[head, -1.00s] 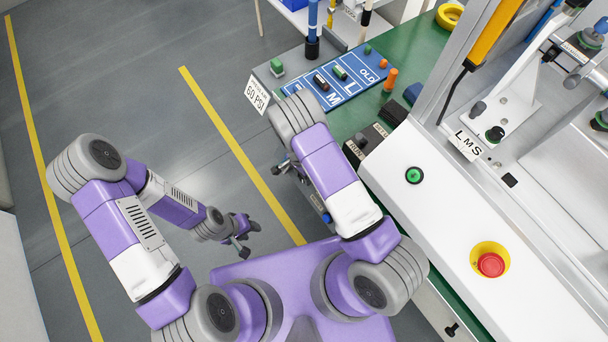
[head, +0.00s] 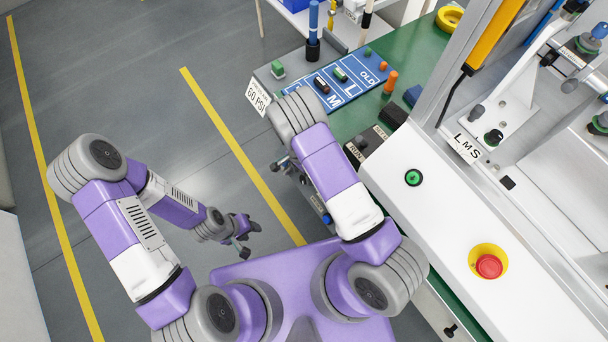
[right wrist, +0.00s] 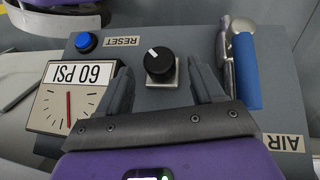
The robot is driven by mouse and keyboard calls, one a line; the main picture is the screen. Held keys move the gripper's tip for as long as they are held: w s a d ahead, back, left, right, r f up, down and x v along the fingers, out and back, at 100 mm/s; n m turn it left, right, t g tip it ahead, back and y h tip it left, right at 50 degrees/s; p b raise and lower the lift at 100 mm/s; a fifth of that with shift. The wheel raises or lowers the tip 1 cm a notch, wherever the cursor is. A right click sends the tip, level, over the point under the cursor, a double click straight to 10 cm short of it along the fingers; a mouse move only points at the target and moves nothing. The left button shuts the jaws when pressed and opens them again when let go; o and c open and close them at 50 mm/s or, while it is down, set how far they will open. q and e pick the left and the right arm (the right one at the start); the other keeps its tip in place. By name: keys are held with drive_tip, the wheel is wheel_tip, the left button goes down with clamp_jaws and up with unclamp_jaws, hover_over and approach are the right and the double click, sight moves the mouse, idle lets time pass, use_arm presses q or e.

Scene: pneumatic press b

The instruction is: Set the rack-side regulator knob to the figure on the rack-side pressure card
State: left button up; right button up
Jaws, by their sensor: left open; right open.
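The regulator knob (right wrist: 160,62) is black and round with a white pointer mark, which points to the upper left in the right wrist view. It sits on a pale square plate. My right gripper (right wrist: 164,78) is open, its fingers on either side of the knob with gaps; contact is not visible. A white card reading 60 PSI (right wrist: 82,73) lies left of the knob, beside a gauge (right wrist: 65,108) with a red needle. A card reading 60 PSI (head: 258,97) also shows in the head view. My left gripper (head: 241,238) is open and empty above the floor.
A blue button (right wrist: 86,42) by the RESET label and a blue-handled lever (right wrist: 246,72) by the AIR label flank the knob. A blue board (head: 345,88) with small coloured parts lies on the green bench. A red emergency button (head: 489,266) is at right.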

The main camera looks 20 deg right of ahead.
drive_tip(key=r, duration=0.3)
drive_tip(key=r+p, duration=0.1)
drive_tip(key=shift+w+a+r, duration=0.15)
drive_tip(key=shift+w+r, duration=0.15)
drive_tip(key=shift+r, duration=0.1)
drive_tip(key=shift+f, duration=0.1)
